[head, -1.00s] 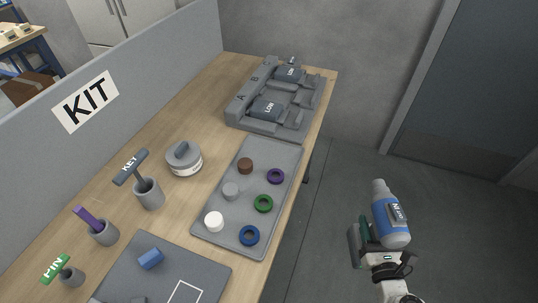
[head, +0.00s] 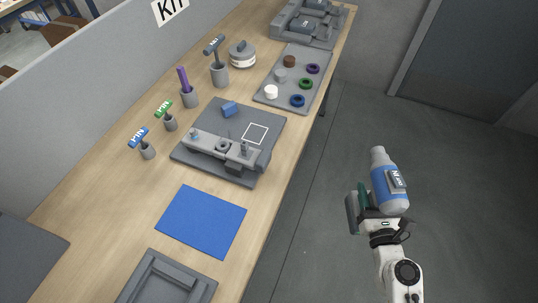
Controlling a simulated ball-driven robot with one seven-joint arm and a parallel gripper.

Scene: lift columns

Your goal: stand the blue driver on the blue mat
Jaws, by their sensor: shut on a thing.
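The blue driver (head: 385,177), a grey, bottle-like body with a wide blue band and a small dark label, is in my gripper (head: 374,204) at the right of the head view. My gripper is shut on its lower part and holds it roughly upright over the floor, clear of the bench's right edge. One finger hides part of its lower left side. The blue mat (head: 201,222) lies flat and empty on the wooden bench, to the left of my gripper.
A grey fixture (head: 223,149) on a dark mat stands behind the blue mat, and a grey tray (head: 165,285) lies in front. Bare bench lies left of the mat.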

